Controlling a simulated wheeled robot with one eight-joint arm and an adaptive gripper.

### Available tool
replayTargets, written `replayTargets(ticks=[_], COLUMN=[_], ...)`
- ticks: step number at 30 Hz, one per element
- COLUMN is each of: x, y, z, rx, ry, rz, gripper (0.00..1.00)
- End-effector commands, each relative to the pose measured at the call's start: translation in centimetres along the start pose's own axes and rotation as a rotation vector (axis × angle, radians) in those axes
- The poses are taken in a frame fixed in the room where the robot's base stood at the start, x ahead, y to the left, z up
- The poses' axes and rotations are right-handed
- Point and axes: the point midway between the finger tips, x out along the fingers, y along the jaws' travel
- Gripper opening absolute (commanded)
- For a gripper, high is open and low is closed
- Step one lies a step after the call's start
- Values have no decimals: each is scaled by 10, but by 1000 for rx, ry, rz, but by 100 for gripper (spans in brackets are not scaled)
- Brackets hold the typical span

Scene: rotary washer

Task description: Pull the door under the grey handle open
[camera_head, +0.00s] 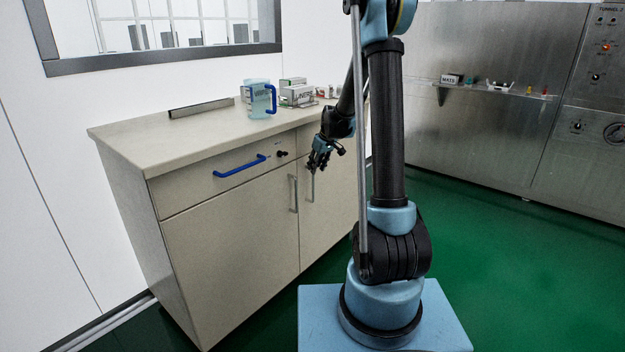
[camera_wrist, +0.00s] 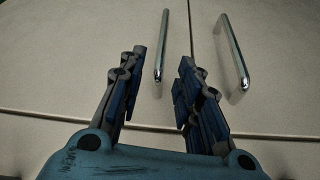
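A beige cabinet (camera_head: 227,262) has two lower doors, each with an upright grey bar handle. One grey handle (camera_head: 293,193) is on the left door. The other (camera_head: 312,186) is on the right door (camera_head: 335,207), its top close to my gripper. Both doors look closed. My gripper (camera_head: 317,166) points down at the cabinet front. In the wrist view my gripper (camera_wrist: 157,75) is open and empty. One grey handle (camera_wrist: 161,47) lies in line with the gap between the fingers; another (camera_wrist: 233,52) is right of the right finger. Contact cannot be told.
A blue handle (camera_head: 240,167) sticks out from the drawer above the left door, beside a black knob (camera_head: 282,154). A clear jug (camera_head: 260,98) and boxes (camera_head: 297,93) stand on the countertop (camera_head: 150,134). Green floor (camera_head: 480,235) is free at right, before a steel machine (camera_head: 490,130).

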Motion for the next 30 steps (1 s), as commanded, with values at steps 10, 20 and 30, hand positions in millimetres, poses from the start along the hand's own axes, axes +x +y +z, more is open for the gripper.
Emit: replayTargets(ticks=[10, 20, 30], x=[46, 69, 71], y=[0, 0, 0], z=[0, 0, 0], rx=[0, 0, 0], ry=[0, 0, 0], rz=[0, 0, 0], gripper=[32, 32, 32])
